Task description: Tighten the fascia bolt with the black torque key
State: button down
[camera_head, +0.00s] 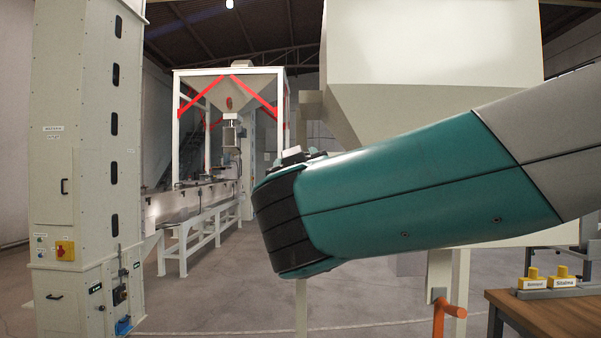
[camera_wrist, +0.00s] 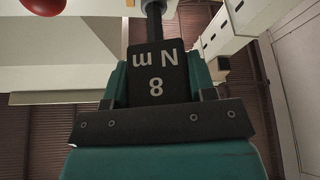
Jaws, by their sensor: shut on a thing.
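The black torque key (camera_wrist: 153,75) is held in my gripper (camera_wrist: 158,70) in the wrist view. Its block-shaped body sits between the teal fingers, with white markings reading "8" and "N m" upside down in part. I cannot make out the fascia bolt in either view. In the head view my teal and grey arm crosses the right half, and the gripper and key are not clearly visible there.
A wooden table (camera_head: 540,315) at lower right bears yellow-topped labelled pieces (camera_head: 562,272). A tall pale cabinet column (camera_head: 85,130) stands at left. A pale hopper (camera_head: 440,50) is behind my arm, with an orange handle (camera_head: 438,318) below. A red ball (camera_wrist: 43,6) shows in the wrist view.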

jog(key=shift+m+t+h+b, duration=0.3)
jog(key=shift+m+h+b, duration=1.1)
jog(key=shift+m+b, duration=1.35)
jog(key=shift+m+h+b, duration=0.8)
jog(key=shift+m+b, duration=0.35)
jog(key=shift+b, duration=0.5)
jog(key=shift+n, duration=0.5)
jog(key=shift+s, duration=0.2)
jog(key=shift+s+b, duration=1.15)
jog(key=shift+s, duration=0.2)
